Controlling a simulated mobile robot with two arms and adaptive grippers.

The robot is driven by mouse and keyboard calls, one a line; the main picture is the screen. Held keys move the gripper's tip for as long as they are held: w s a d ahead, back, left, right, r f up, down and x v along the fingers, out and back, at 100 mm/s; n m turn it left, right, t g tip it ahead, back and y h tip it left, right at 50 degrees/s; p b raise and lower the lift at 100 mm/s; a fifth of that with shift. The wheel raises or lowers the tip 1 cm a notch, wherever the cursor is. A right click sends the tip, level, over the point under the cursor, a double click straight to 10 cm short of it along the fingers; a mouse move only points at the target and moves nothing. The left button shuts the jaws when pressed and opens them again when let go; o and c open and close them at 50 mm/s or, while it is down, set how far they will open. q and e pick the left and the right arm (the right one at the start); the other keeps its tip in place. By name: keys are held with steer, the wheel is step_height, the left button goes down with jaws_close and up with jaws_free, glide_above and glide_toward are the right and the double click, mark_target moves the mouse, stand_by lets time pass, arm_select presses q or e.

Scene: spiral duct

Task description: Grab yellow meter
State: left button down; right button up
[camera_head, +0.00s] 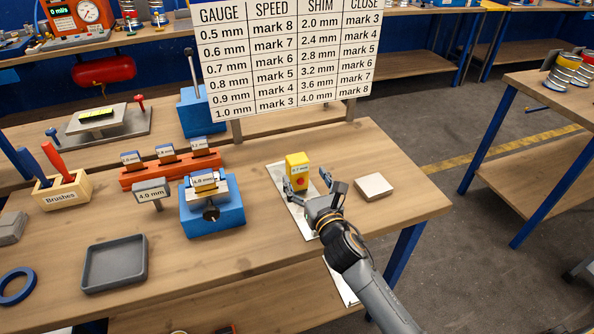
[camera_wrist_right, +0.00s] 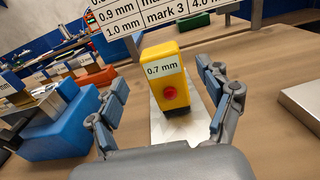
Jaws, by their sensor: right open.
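The yellow meter (camera_head: 298,168) stands upright on a pale metal sheet (camera_head: 305,220) on the wooden table. It has a red button and a label reading 0.7 mm. My right gripper (camera_head: 308,182) is open at the meter, with its fingers to either side. In the right wrist view the meter (camera_wrist_right: 166,82) is ahead of and between the two open fingers (camera_wrist_right: 165,105); I see gaps on both sides. My left gripper is not in view.
A blue block fixture (camera_head: 212,214) stands left of the meter, near an orange rack (camera_head: 170,170) of labelled shims. A light square block (camera_head: 374,187) lies to the right. The chart board (camera_head: 285,55) stands behind. A grey tray (camera_head: 115,263) sits at front left.

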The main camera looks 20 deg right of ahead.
mark_target(300, 166)
steer(key=shift+w, duration=0.7)
steer(key=shift+w+f, duration=0.1)
steer(key=shift+w, duration=0.15)
steer(key=shift+w+r+p, duration=0.25)
steer(key=shift+w+p, duration=0.15)
steer(key=shift+w, duration=0.3)
steer(key=w, duration=0.3)
steer(key=shift+w+f+p, duration=0.1)
steer(key=shift+w+p, duration=0.05)
steer(key=shift+p, duration=0.15)
steer(key=shift+w, duration=0.2)
steer(key=shift+s, duration=0.1)
steer(key=shift+c, duration=0.4)
steer(key=c, duration=1.1)
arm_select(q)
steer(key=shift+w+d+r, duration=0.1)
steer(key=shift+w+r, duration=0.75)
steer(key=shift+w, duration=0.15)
arm_select(e)
steer(key=c, duration=0.4)
